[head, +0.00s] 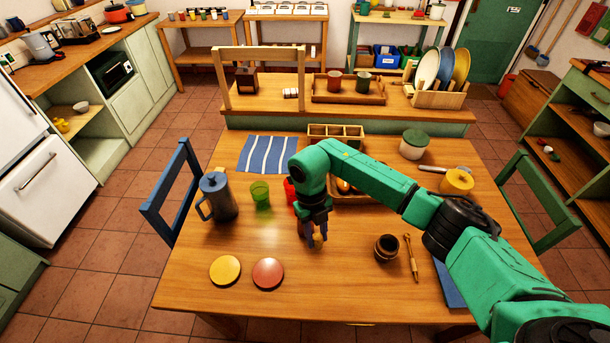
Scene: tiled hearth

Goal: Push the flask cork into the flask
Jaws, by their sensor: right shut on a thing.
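My right gripper (312,238) reaches down over the middle front of the table and is shut on a small tan piece, which looks like the flask cork (317,241). The fingers cover most of the cork. I cannot tell whether its lower end touches anything. I cannot clearly make out a flask; one may be hidden behind my right arm or hand. A blue-grey lidded jug with a handle (219,198) stands upright to the left, apart from the gripper. My left gripper is not in view.
A green cup (260,195) and a partly hidden red cup (290,191) stand behind the gripper. Yellow (225,270) and red (268,273) discs lie front left. A brown pot (386,247) and a wooden stick (411,258) are to the right. The front middle of the table is clear.

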